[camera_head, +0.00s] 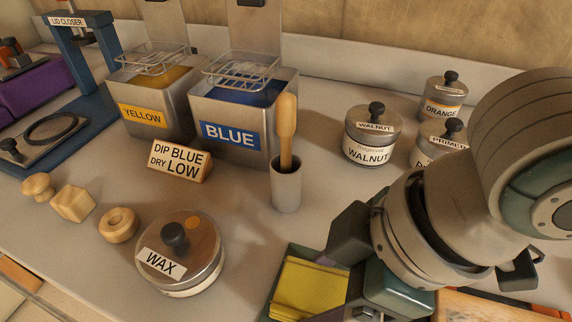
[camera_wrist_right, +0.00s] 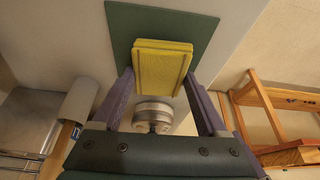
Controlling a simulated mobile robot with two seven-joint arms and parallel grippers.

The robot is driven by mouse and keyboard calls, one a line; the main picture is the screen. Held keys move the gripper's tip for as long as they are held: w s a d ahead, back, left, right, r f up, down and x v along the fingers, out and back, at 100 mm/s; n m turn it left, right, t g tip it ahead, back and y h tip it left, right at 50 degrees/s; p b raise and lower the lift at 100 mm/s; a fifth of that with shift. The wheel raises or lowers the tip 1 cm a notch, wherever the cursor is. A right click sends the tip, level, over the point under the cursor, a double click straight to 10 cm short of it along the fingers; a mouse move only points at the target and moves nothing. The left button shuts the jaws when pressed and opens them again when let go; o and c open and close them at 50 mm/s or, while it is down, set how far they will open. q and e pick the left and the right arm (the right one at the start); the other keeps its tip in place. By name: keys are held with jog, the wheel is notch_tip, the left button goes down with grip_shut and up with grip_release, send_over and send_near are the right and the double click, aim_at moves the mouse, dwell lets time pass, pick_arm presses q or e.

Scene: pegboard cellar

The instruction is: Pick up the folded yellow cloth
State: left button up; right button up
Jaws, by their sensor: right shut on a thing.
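The folded yellow cloth (camera_head: 306,288) is at the bottom middle of the head view, at the green mat (camera_head: 284,268). My right gripper (camera_wrist_right: 160,78) comes in from the right, and its hand covers part of the mat. In the right wrist view the cloth (camera_wrist_right: 162,66) lies between the two finger ends, with the green mat (camera_wrist_right: 122,25) behind it. The gripper is shut on the cloth. Whether the cloth touches the mat I cannot tell. My left gripper is not in view.
The WAX tin (camera_head: 190,245) stands left of the mat. A cup with a wooden pestle (camera_head: 287,185) stands behind it. The BLUE tank (camera_head: 245,120), YELLOW tank (camera_head: 155,100) and WALNUT jar (camera_head: 371,135) stand farther back. A wooden frame (camera_wrist_right: 265,110) is at the right in the wrist view.

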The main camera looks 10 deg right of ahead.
aim_at(322, 293)
notch_tip(322, 293, up, 19)
jog(key=p, duration=0.4)
jog(key=shift+p, duration=0.3)
